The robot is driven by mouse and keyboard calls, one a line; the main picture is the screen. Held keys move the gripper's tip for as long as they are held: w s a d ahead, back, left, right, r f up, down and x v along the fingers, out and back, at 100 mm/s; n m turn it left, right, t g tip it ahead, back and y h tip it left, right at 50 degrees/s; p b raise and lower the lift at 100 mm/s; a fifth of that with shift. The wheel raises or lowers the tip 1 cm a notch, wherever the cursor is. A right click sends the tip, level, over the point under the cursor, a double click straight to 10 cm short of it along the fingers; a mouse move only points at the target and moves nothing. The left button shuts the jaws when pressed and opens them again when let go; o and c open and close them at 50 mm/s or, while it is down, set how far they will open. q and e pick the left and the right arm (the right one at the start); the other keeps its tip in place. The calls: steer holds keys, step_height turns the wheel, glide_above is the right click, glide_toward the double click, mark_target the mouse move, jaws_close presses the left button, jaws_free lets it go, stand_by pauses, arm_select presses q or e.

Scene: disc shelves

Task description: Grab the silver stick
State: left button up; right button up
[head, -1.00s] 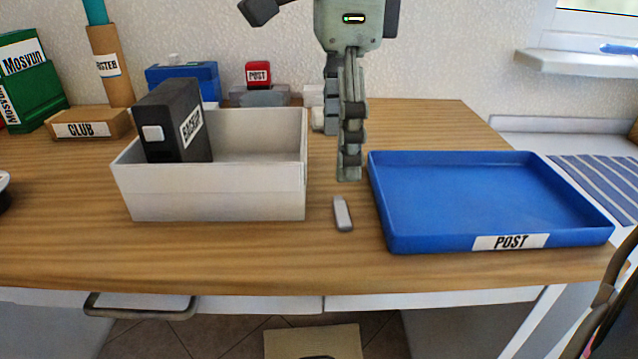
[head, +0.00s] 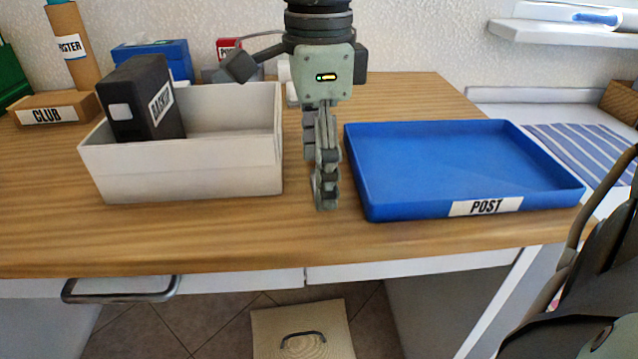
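My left gripper (head: 318,185) points straight down over the wooden table, between the white bin and the blue tray. Its two fingers stand apart, one behind the other, so it looks open. The near fingertip is low, close to the tabletop. The silver stick does not show now; the gripper covers the patch of table where it lay. I cannot tell whether the fingers touch it. My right gripper is not in view.
The white bin (head: 190,180) holds a black BACKUP box (head: 145,100) on the left. The blue POST tray (head: 455,165) is close on the right. A CLUB box (head: 48,115) and a cardboard tube (head: 70,45) stand back left.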

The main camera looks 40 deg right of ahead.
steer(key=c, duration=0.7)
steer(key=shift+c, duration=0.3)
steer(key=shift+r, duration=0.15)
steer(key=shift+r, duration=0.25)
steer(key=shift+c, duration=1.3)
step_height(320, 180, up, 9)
steer(key=p, duration=0.1)
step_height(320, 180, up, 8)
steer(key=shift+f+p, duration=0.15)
steer(key=shift+p, duration=0.45)
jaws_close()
arm_select(q)
steer(key=s+a+f+g, duration=0.2)
steer(key=s+a+f, duration=0.1)
steer(key=s, duration=0.1)
steer(key=shift+a+f+g+y, duration=0.2)
steer(key=shift+f+g+y, duration=0.15)
steer(key=shift+g+y, duration=0.05)
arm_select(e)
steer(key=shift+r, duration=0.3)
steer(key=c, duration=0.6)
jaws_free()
